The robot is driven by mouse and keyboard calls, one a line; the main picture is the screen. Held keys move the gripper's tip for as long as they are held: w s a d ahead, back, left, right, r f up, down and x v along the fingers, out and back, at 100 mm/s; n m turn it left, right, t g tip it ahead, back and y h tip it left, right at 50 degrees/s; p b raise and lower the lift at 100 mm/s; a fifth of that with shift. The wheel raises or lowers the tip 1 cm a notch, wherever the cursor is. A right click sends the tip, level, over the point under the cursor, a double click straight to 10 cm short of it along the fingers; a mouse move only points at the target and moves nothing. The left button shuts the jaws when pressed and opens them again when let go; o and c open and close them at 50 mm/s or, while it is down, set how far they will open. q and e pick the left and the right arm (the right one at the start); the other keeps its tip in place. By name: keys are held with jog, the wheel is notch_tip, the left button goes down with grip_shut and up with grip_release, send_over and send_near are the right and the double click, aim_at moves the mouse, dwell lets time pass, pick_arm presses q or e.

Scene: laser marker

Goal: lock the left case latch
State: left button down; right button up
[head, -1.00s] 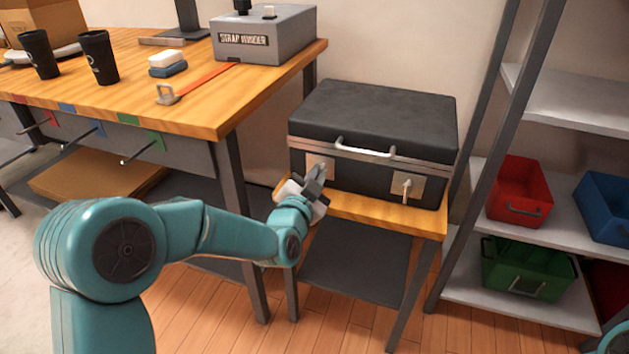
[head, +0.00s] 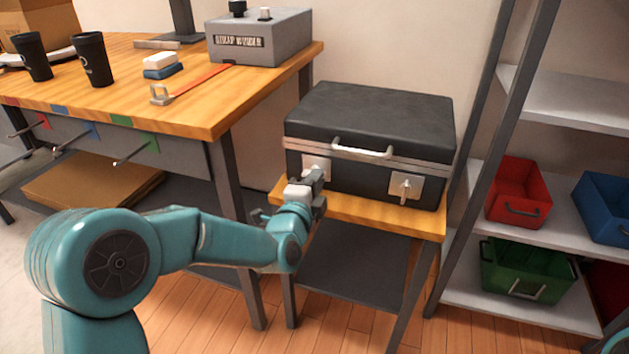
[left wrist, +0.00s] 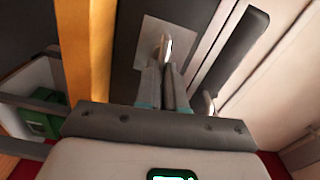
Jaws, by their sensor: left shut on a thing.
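The black case (head: 370,120) stands closed on a small wooden stand. Its left latch (head: 312,164) is a pale plate with a metal lever, partly hidden by my gripper in the head view. My left gripper (head: 317,176) is at this latch. In the left wrist view, the latch plate (left wrist: 150,42) and its lever (left wrist: 167,45) show at the fingertips. My left gripper (left wrist: 168,75) is shut on the lever there. The right latch (head: 405,188) has its lever pointing down. My right gripper is not in view.
The case handle (head: 362,149) sits above the latches. The stand's wooden top (head: 365,212) has a narrow bare strip in front of the case. A workbench (head: 215,105) is at the left; a shelf with a red bin (head: 518,190) and a green bin (head: 525,268) is at the right.

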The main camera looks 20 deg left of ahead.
pick_arm(q)
jog(key=shift+m, duration=0.6)
jog(key=c, duration=1.2)
grip_release()
jog(key=shift+w, duration=0.1)
jog(key=shift+c, duration=0.2)
